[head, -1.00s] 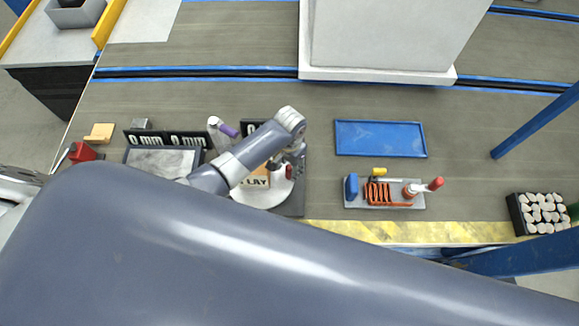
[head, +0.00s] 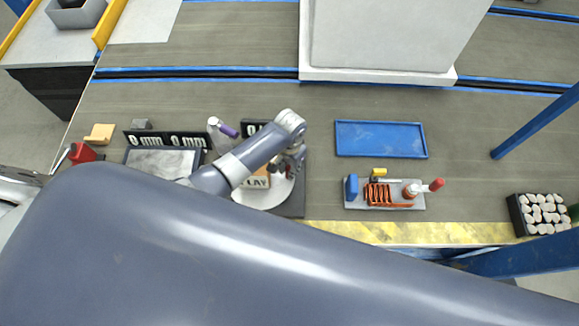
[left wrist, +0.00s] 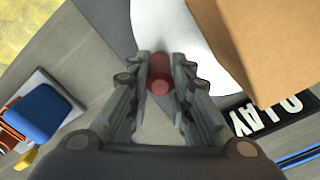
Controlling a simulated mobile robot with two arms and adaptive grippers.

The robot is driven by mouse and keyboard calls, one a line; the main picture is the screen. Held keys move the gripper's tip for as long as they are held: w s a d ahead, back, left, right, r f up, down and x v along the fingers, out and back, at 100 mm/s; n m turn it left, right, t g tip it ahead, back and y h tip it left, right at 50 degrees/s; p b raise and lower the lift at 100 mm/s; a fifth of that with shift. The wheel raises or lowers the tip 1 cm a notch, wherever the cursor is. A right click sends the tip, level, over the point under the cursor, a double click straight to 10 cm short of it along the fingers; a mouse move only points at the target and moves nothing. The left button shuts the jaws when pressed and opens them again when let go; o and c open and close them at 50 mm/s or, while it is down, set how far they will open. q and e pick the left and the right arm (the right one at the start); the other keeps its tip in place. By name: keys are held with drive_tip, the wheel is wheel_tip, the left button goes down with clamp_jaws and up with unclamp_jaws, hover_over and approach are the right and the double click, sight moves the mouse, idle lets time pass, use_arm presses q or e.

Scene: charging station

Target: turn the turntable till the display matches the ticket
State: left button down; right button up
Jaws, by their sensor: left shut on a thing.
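The white turntable (head: 262,200) sits on a dark base at the front of the bench, partly covered by my left arm. A cardboard-coloured box (head: 257,182) with dark lettering stands on it; the box also shows large in the left wrist view (left wrist: 270,45). My left gripper (head: 285,167) is at the turntable's right side. In the left wrist view the gripper (left wrist: 160,85) is shut on a red upright peg (left wrist: 159,72) by the white disc. A black display panel (head: 251,127) behind the turntable is mostly hidden by my arm. It shows in the wrist view with white characters (left wrist: 272,112). I cannot identify the ticket.
Black panels reading "0 mm" (head: 168,139) stand behind a grey plate (head: 160,161) at left. A purple-capped bottle (head: 219,130) is close to my arm. A blue tray (head: 380,139) and a tool holder (head: 385,202) are at right. Bare bench lies between.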

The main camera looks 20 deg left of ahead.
use_arm(q)
drive_tip(key=shift+w, duration=0.1)
